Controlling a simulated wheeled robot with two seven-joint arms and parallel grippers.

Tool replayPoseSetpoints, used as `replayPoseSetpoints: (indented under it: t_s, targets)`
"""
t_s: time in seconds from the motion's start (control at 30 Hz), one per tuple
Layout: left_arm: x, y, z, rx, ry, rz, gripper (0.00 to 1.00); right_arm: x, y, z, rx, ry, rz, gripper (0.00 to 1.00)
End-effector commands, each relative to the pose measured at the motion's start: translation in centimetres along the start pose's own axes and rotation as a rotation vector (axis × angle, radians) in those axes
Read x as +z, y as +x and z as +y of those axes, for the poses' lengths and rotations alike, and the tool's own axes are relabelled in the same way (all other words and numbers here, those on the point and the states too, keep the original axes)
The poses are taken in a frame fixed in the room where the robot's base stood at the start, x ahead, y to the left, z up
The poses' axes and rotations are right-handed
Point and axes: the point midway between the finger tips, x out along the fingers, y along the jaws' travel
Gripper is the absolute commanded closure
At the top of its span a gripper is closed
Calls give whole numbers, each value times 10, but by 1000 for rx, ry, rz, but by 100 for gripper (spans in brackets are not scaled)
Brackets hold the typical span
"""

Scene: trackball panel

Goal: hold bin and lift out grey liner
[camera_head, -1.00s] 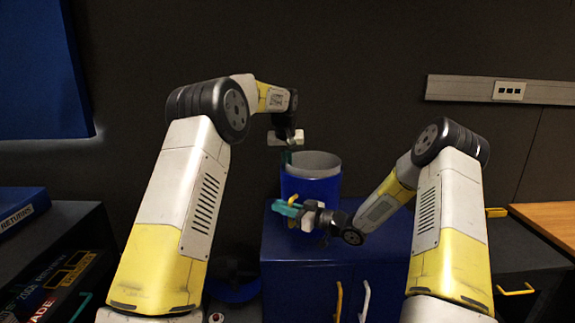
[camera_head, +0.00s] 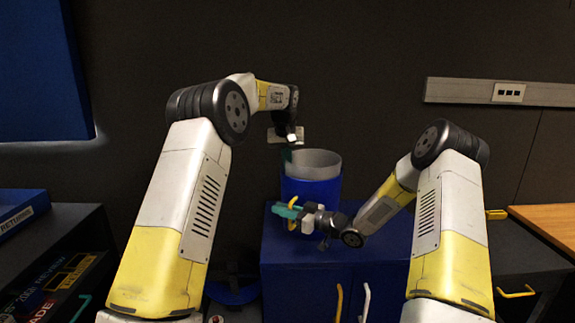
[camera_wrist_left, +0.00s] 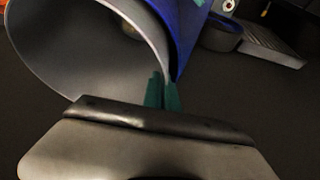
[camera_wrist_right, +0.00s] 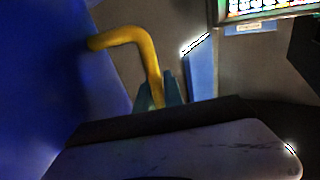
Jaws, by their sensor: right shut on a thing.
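The blue bin (camera_head: 320,192) stands upright on the blue cabinet. The grey liner (camera_head: 322,160) is inside it, its rim above the bin's edge. The liner's open mouth also shows in the left wrist view (camera_wrist_left: 75,50). My left gripper (camera_wrist_left: 162,92) has its teal fingertips close together at the liner's rim. Whether they pinch the rim is unclear there, and the head view shows the fingertips only faintly. My right gripper (camera_wrist_right: 158,92) is shut on the bin's yellow handle (camera_wrist_right: 145,50), with a finger at each side of it. It comes in from the right (camera_head: 290,210).
The blue cabinet (camera_head: 285,272) under the bin has free top to the right, partly behind my right arm. A dark wall stands behind, with a socket strip (camera_head: 455,91). Dark shelves with binders (camera_head: 50,290) are at left. A wooden desk (camera_head: 548,218) is at right.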

Motion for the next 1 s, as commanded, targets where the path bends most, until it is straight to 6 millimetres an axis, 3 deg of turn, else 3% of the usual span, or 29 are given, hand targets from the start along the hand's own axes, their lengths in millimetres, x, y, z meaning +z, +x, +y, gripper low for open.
replayPoseSetpoints:
  t_s: [0.57,1.0]
  targets:
    - [-6,-14,1,1,-1,1,100,0,0,0,0,0,-1,100]
    - [-16,-38,2,1,0,3,100,0,0,0,0,0,-1,100]
